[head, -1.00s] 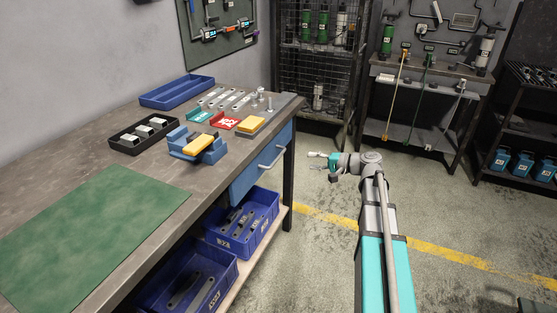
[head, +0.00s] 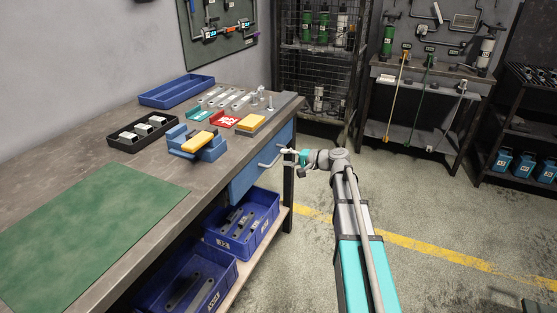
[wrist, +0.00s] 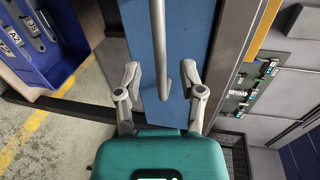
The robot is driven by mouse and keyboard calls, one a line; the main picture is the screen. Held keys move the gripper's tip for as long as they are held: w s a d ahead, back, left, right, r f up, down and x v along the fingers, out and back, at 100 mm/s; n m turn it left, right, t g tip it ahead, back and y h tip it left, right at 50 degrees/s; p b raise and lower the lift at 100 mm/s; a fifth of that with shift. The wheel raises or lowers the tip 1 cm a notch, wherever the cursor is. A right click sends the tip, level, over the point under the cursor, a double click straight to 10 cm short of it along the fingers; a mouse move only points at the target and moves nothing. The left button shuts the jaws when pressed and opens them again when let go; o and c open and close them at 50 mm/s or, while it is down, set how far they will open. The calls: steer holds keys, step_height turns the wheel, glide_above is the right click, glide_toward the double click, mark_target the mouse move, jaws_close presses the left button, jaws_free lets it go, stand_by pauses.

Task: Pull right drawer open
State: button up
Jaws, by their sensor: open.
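The blue drawer (head: 252,172) sits under the right end of the workbench and looks closed. Its grey bar handle (head: 268,160) runs along the front. In the wrist view the handle (wrist: 159,50) runs down from the top edge and its bent end lies between the fingertips. My gripper (head: 288,155) is at the right end of the handle in the head view. In the wrist view my gripper (wrist: 165,82) is open, with one finger on each side of the handle's end and a gap to both. The drawer front (wrist: 186,50) fills the background there.
Blue bins (head: 243,222) with metal parts stand on the shelf below the drawer. The workbench (head: 100,155) carries a green mat (head: 90,230), trays and brackets. A bench leg (head: 289,190) is close to my gripper. The floor to the right is open.

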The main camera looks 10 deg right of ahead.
mark_target(278, 157)
steer(key=shift+x, duration=1.7)
jaws_close()
steer(key=shift+d, duration=0.1)
